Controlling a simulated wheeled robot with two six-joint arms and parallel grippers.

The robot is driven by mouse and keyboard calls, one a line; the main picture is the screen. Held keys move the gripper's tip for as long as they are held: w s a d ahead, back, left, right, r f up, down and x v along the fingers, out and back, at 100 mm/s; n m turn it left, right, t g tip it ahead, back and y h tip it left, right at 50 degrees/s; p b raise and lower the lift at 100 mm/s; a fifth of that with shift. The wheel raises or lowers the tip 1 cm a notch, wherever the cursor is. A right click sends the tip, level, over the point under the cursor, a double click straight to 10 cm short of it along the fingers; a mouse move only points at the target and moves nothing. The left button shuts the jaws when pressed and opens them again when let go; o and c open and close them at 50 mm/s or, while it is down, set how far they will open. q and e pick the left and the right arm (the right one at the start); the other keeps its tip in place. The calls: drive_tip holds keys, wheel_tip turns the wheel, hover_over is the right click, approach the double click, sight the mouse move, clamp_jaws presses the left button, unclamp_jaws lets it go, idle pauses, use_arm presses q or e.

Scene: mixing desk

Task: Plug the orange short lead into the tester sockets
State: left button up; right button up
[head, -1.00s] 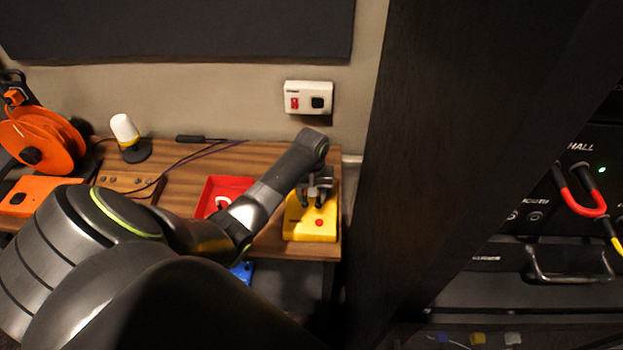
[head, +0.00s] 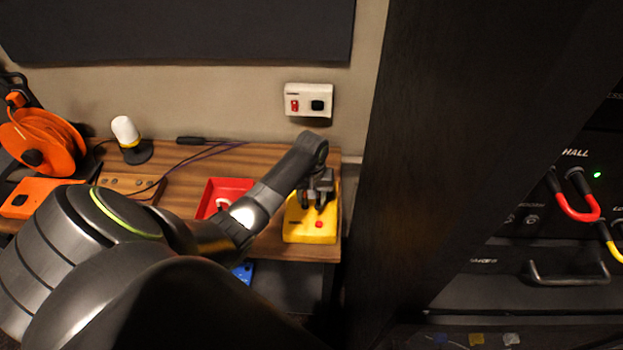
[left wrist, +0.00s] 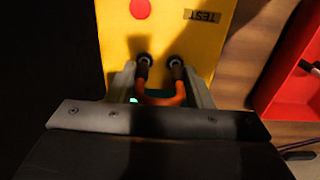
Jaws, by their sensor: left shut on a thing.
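The yellow tester (head: 310,230) sits at the right end of the wooden desk, with a red button and a TEST label. It also shows in the left wrist view (left wrist: 170,22). My left gripper (head: 318,198) is above it, pointing down. In the left wrist view, my left gripper (left wrist: 161,88) is shut on the orange short lead (left wrist: 162,99). The lead's two dark plugs meet the two tester sockets (left wrist: 145,61); how deep they sit I cannot tell. A small green light shows beside the left finger. My right gripper is out of view.
A red tray (head: 230,185) stands left of the tester. Further left are a white-topped lamp (head: 125,130), a wooden socket block (head: 120,183) and an orange cable reel (head: 45,140). A dark rack side (head: 400,180) rises close on the right.

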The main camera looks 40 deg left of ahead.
use_arm(q)
drive_tip(key=shift+f+b, duration=0.3)
drive_tip(key=shift+f, duration=0.35)
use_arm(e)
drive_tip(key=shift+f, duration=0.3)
use_arm(q)
drive_tip(key=o, duration=1.4)
drive_tip(key=shift+c, duration=0.2)
drive_tip(key=shift+r, duration=0.1)
